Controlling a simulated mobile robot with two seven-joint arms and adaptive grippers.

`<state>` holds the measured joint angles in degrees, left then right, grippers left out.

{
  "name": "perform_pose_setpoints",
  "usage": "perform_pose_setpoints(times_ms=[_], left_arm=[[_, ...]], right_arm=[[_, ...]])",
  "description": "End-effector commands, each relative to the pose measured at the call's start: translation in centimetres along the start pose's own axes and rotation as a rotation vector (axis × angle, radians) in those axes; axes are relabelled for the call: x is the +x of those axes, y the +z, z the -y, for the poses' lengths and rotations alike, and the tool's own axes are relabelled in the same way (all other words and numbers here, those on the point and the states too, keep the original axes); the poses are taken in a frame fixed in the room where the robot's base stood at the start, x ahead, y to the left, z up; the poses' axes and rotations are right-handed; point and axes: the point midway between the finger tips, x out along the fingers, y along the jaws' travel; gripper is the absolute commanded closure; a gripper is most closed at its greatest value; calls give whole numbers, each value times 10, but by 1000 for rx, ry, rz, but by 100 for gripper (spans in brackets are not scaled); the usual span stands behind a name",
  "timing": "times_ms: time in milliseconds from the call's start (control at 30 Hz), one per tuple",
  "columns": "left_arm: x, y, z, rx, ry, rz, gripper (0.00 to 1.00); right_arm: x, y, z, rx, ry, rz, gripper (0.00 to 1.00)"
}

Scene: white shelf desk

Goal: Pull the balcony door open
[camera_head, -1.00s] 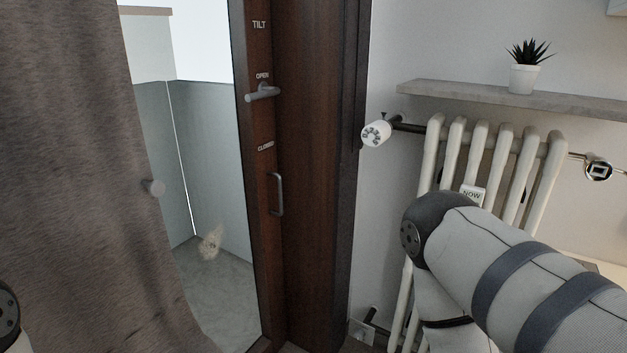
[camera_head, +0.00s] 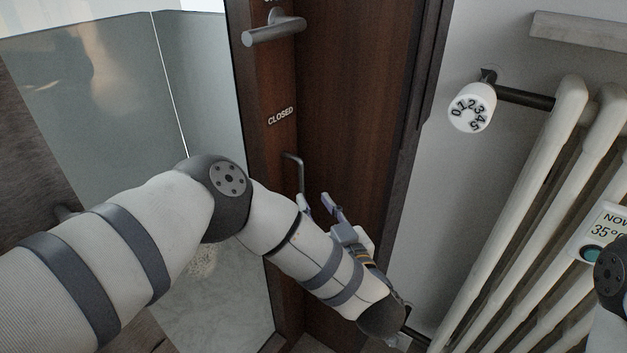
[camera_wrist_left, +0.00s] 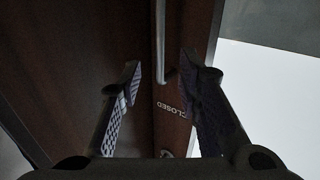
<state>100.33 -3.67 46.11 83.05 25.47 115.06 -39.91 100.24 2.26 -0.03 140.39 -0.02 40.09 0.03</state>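The balcony door (camera_head: 262,80) is glass with a dark brown wooden frame. It looks closed. Its grey lever (camera_head: 275,29) lies horizontal, above the CLOSED label. Below that label is a grey pull handle (camera_head: 292,170), its lower part hidden by my left arm. My left gripper (camera_head: 318,207) is open and empty, just right of the pull handle's lower end. In the left wrist view, the bar of the pull handle (camera_wrist_left: 160,42) shows between the two open fingers (camera_wrist_left: 160,82), apart from both; depth is hard to judge. My right gripper is out of view.
A white radiator (camera_head: 520,210) with a numbered valve knob (camera_head: 472,108) stands right of the door. A grey shelf (camera_head: 580,31) is above it.

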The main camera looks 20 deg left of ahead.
Motion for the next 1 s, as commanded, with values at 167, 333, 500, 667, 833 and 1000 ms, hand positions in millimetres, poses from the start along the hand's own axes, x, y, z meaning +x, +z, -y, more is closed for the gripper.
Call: perform_pose_setpoints(times_ms=[167,333,500,667,833,1000], left_arm=[[46,18,3,12,-4,16,69],[75,9,1,5,0,7,69],[84,8,0,5,3,6,69],[84,7,0,5,3,6,69],[84,7,0,5,3,6,100],[84,8,0,6,3,7,100]], right_arm=[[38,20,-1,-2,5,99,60],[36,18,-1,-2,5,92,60],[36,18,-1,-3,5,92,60],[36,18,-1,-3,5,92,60],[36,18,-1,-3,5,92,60],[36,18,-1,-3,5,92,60]])
